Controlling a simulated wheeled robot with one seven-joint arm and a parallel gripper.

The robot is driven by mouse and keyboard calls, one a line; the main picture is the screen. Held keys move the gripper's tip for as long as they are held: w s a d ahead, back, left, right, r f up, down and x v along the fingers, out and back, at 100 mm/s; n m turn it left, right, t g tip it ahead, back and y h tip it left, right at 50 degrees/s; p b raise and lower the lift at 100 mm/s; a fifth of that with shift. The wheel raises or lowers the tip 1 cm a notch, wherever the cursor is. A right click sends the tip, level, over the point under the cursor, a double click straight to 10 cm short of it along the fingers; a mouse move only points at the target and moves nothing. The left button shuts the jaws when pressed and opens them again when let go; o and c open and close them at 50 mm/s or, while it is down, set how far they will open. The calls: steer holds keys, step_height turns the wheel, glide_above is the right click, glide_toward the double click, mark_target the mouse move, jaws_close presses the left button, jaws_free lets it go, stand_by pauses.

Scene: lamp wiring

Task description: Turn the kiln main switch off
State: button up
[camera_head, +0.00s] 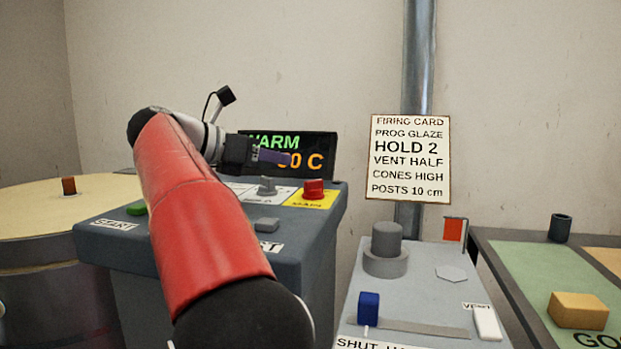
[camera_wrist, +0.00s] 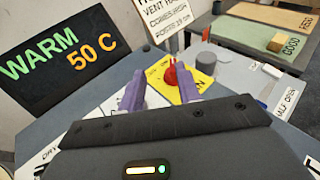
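The kiln main switch is a red knob (camera_head: 313,188) on a yellow plate (camera_head: 325,202) at the right of the kiln control box's top. The knob also shows in the wrist view (camera_wrist: 170,74), just beyond the fingertips, with the yellow plate (camera_wrist: 190,92) around it. My gripper (camera_head: 273,156) is above and to the left of the knob in the head view. In the wrist view its two purple fingers (camera_wrist: 160,88) are apart with nothing between them, and they do not touch the knob. Part of the plate's lettering is hidden by the fingers.
A display (camera_wrist: 70,55) reading WARM 50 C stands behind the box. A grey knob (camera_head: 267,185) is left of the red one. A firing card (camera_head: 410,158) hangs on a pipe. A grey panel with a blue slider (camera_head: 368,308) stands right, across a gap.

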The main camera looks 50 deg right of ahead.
mark_target(307, 182)
steer(key=shift+s+f+m+g+y, duration=0.2)
steer(key=shift+f+m+g+y, duration=0.1)
steer(key=shift+f+m+y, duration=0.15)
steer(key=shift+s+f+m+g+y, duration=0.2)
steer(key=shift+f+m+g+y, duration=0.15)
steer(key=shift+f, duration=0.2)
steer(key=x, duration=0.7)
steer(key=shift+s+d+f, duration=0.1)
steer(key=shift+d+f, duration=0.05)
steer(key=shift+f, duration=0.05)
steer(key=shift+c, duration=0.4)
jaws_close()
